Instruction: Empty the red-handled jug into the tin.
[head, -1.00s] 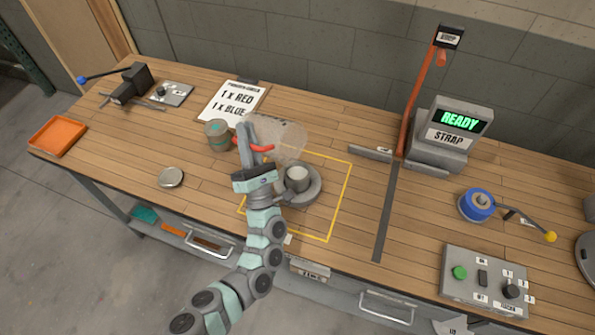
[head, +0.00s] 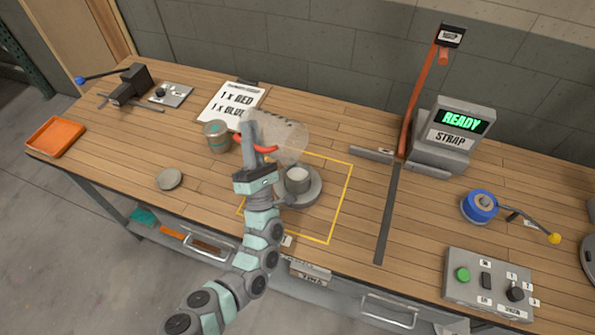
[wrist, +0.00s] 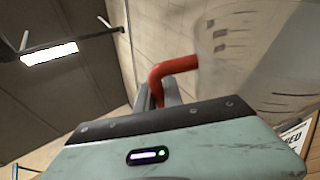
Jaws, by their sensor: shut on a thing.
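The clear jug (head: 284,140) is tilted in the air above the workbench, and its markings show. My gripper (head: 256,143) is shut on its red handle (head: 268,149). In the wrist view the red handle (wrist: 176,68) runs from between the fingers to the clear jug wall (wrist: 260,50). The open tin (head: 298,181) stands upright on a round grey base (head: 312,194), just below and right of the gripper. Pale contents show inside the tin. The jug is above and behind the tin, apart from it. I see no stream, and the jug's contents cannot be made out.
A yellow outline (head: 340,200) surrounds the tin's area. A round lid (head: 169,179) lies front left. A clipboard (head: 232,103) lies behind. A strapping machine (head: 440,135) stands right. The left bench is mostly clear.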

